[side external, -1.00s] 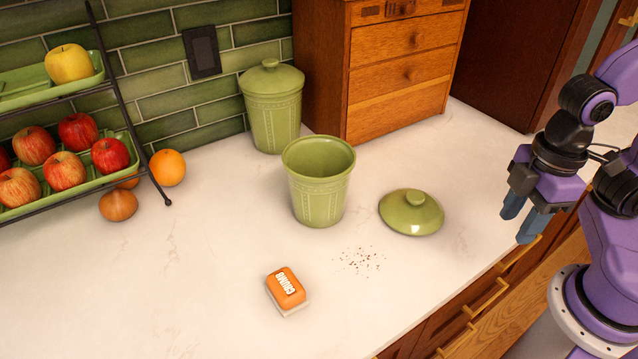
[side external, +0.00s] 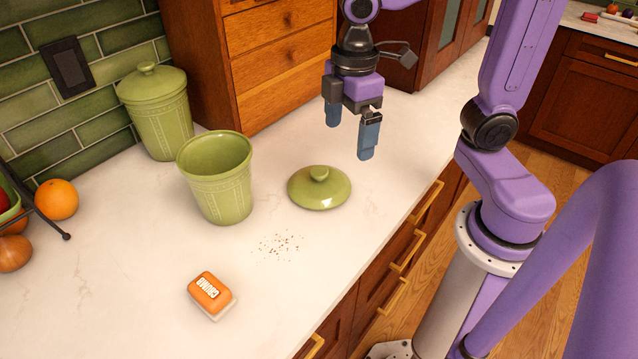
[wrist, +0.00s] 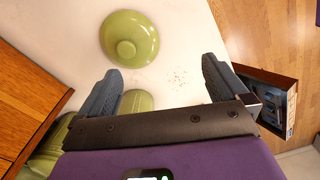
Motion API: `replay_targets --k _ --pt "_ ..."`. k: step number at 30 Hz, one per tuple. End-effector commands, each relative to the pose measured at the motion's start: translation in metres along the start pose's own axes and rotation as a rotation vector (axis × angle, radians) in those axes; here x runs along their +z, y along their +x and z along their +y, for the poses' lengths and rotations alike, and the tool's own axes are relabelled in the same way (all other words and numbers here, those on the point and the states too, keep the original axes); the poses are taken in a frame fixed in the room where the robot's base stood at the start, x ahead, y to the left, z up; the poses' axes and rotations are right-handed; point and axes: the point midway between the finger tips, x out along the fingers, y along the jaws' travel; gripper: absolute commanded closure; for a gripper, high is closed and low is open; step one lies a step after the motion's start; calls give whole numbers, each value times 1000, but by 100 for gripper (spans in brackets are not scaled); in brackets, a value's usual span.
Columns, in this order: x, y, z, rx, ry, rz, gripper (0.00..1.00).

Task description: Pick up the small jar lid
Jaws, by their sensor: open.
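The small jar lid (side external: 319,188) is green and round with a knob on top. It lies knob up on the white counter, to the right of the open green jar (side external: 216,178). The lid also shows in the wrist view (wrist: 129,39), beyond the fingers and left of centre. My gripper (side external: 347,137) is open and empty, pointing down above the counter, up and to the right of the lid in the side view. Its blue-grey fingers are wide apart and do not touch the lid.
A lidded green jar (side external: 158,112) stands behind the open jar. A wooden drawer cabinet (side external: 275,65) stands at the back. An orange sponge (side external: 210,293) and brown crumbs (side external: 280,244) lie in front. An orange (side external: 57,199) is at the left. The counter edge is right of the lid.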

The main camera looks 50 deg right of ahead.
Motion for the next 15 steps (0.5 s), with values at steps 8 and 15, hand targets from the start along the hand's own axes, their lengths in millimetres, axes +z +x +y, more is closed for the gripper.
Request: replay_targets --k 8,15 --pt "-16 -18 62 -3 -21 -9 0" --pt "-16 -13 74 -6 -30 -13 0"
